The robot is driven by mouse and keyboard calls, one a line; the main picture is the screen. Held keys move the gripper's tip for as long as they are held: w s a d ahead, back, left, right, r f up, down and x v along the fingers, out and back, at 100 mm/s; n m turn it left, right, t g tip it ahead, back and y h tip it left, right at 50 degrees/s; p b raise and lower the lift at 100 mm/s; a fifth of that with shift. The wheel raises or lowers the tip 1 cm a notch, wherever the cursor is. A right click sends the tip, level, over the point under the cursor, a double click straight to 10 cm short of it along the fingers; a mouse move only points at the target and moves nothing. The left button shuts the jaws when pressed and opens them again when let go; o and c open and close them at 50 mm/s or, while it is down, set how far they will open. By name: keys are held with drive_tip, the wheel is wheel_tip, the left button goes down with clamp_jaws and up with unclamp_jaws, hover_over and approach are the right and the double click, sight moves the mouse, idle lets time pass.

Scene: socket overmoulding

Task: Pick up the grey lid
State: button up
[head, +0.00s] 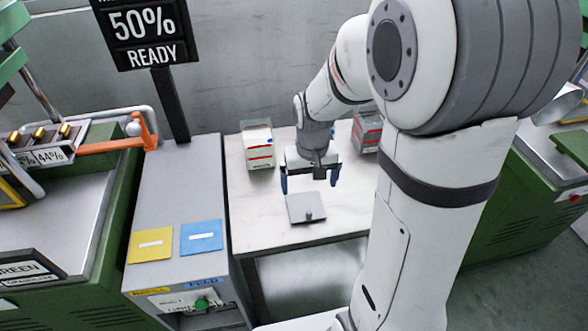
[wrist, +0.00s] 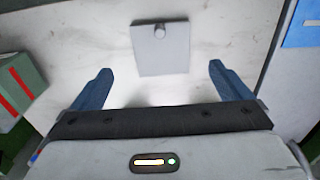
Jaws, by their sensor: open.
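The grey lid (head: 306,208) is a flat square plate with a small round knob on top. It lies on the white table (head: 262,222) near its front edge. The lid also shows in the wrist view (wrist: 161,52), ahead of my gripper and roughly centred between its fingers. My gripper (head: 310,182) is open and empty, with blue fingers pointing down, behind the lid in the head view. In the wrist view my gripper (wrist: 160,80) has its fingers wide apart, and the lid lies beyond the fingertips, apart from them.
A clear box with red and white contents (head: 258,147) stands at the table's back left. A similar box (head: 367,132) stands at the back right. A grey cabinet with yellow (head: 150,245) and blue (head: 201,237) pads adjoins on the left. The table around the lid is clear.

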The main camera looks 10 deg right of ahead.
sight(306, 208)
drive_tip(key=f, duration=0.7)
drive_tip(key=w+f+b, duration=0.1)
drive_tip(key=f, duration=0.2)
drive_tip(key=shift+a+f, duration=0.1)
drive_tip(key=shift+f, duration=0.2)
drive_tip(key=c, duration=0.7)
